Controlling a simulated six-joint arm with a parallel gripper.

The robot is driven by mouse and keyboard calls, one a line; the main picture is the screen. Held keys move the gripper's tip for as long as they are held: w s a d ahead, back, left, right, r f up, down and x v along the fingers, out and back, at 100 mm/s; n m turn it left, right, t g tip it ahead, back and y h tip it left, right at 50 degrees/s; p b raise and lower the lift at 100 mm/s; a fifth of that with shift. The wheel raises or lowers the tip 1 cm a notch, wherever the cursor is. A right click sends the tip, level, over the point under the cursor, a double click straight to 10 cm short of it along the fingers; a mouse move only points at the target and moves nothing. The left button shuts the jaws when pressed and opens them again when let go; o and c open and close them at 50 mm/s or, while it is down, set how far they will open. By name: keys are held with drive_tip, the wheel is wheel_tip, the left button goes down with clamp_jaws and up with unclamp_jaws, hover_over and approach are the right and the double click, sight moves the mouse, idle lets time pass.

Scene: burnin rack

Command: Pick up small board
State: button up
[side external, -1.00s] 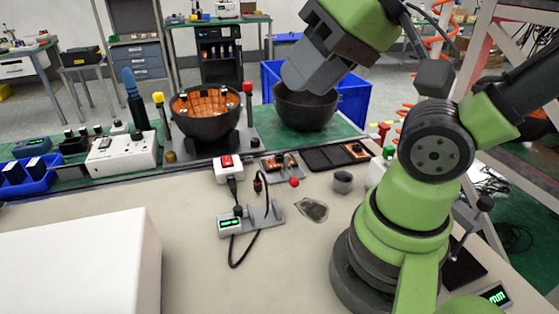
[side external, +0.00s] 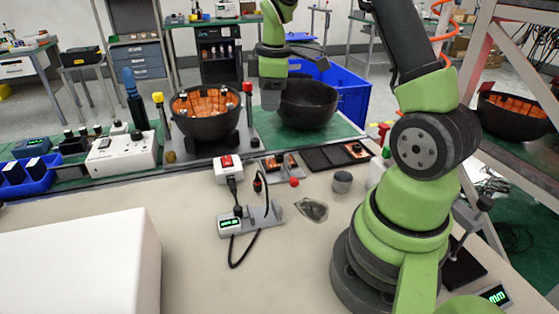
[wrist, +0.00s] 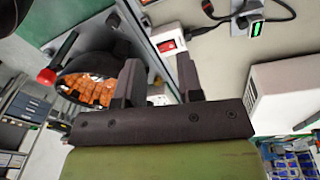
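Small copper-coloured boards show in the side view: one (side external: 357,149) at the right end of a flat black tray (side external: 322,160), and others (side external: 272,163) standing in a small grey holder just left of it. I cannot tell which is the small board. My gripper (side external: 270,100) is above the back of the bench, between the two dark bowls in the picture, pointing down and apart from the boards. Its fingers are hard to make out there. In the wrist view the two fingers (wrist: 158,78) stand apart with nothing held between them.
A dark bowl lined with orange boards (side external: 205,113) stands left of my gripper; an empty dark bowl (side external: 305,106) is close on its right. A red-switched box (side external: 228,168) and a cabled fixture (side external: 250,218) sit on the bench.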

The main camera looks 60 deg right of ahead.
drive_tip(key=d+f+n+g, duration=0.1)
drive_tip(key=d+f+n, duration=0.1)
drive_tip(key=d+f, duration=0.4)
hover_over(282, 156)
drive_tip(key=shift+n, duration=0.3)
wheel_tip(282, 156, down, 5)
drive_tip(key=shift+f, duration=0.1)
wheel_tip(282, 156, down, 6)
drive_tip(key=shift+r, duration=0.1)
clamp_jaws()
